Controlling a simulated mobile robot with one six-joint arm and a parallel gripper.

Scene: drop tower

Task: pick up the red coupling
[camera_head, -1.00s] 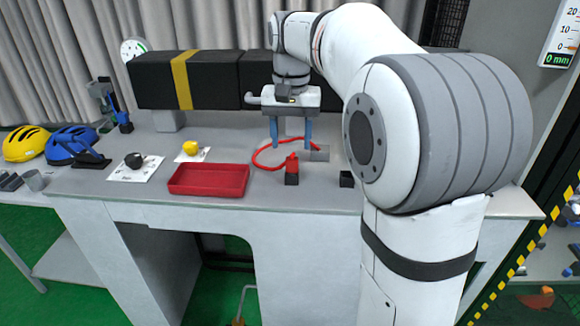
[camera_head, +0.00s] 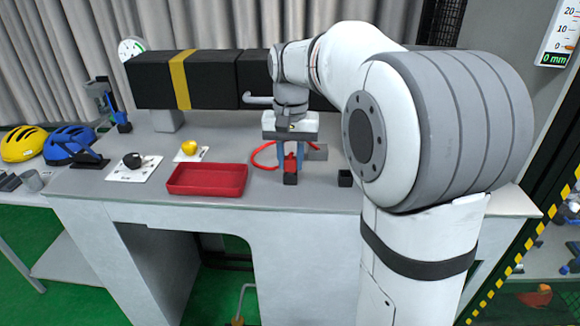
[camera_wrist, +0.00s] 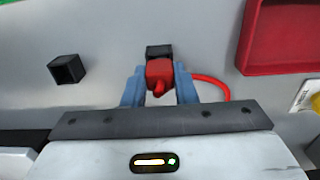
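The red coupling (camera_head: 290,163) stands on a small black block (camera_head: 290,179) on the grey bench. A red hose (camera_head: 262,155) loops on the bench behind it. In the wrist view the red coupling (camera_wrist: 159,74) sits between the two blue fingers of my gripper (camera_wrist: 160,80), with the black block (camera_wrist: 159,51) just beyond it. The fingers flank the coupling closely on both sides with no clear gap, so my gripper (camera_head: 290,160) looks shut on it. The coupling still appears to be at the black block; I cannot tell whether they touch.
A red tray (camera_head: 207,180) is left of the coupling. A second black block (camera_head: 345,178) stands to its right. A yellow object (camera_head: 189,148) and a dark object (camera_head: 132,160) sit on white cards farther left. A long black beam (camera_head: 210,78) runs behind.

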